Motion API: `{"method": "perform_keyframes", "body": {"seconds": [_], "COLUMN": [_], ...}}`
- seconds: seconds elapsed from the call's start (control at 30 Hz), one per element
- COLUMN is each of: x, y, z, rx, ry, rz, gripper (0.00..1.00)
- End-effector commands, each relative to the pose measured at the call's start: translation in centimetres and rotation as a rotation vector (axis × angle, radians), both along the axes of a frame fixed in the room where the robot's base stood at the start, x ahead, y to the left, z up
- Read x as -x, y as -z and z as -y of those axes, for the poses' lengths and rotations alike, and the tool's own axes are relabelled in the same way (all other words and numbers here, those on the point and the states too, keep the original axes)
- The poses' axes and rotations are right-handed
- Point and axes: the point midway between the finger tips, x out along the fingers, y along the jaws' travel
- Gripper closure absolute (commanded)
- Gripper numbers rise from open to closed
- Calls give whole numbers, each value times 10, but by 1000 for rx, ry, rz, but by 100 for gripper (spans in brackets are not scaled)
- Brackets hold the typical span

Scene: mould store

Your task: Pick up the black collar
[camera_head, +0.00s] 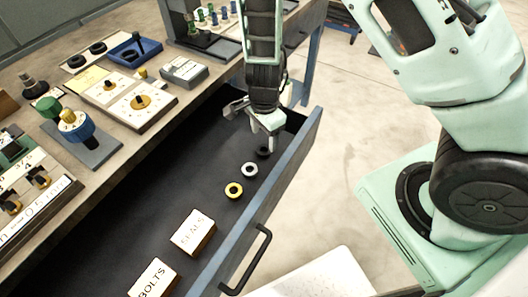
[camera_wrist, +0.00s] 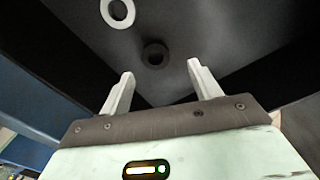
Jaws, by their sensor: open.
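The black collar (camera_head: 263,151) lies on the dark floor of the open drawer, near its far right end. In the wrist view the black collar (camera_wrist: 155,54) shows as a dark ring ahead of my fingertips, roughly midway between them. My gripper (camera_head: 257,124) is open and empty above the drawer floor, close to the collar. In the wrist view my gripper (camera_wrist: 160,70) shows two pale fingers spread apart. Nothing is between the fingers.
Boxes marked SEALS (camera_head: 193,232) and BOLTS (camera_head: 153,279) sit nearer. The drawer's blue front wall (camera_head: 283,172) rises to the right. The bench top (camera_head: 130,128) is crowded with tools.

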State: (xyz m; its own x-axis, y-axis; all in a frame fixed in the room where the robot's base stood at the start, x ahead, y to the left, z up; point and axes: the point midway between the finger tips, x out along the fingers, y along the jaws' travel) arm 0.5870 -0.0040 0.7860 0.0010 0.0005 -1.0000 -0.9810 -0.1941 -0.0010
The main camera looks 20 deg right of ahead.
Motion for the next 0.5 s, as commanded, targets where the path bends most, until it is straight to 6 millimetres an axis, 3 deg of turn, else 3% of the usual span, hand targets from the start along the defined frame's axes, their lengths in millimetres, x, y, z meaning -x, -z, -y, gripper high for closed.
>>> {"method": "perform_keyframes", "body": {"seconds": [0.23, 0.5], "x": [7, 6], "y": [38, 46], "z": [-2, -4], "rx": [0, 0], "ry": [1, -1], "rz": [-2, 1], "gripper": [37, 37]}}
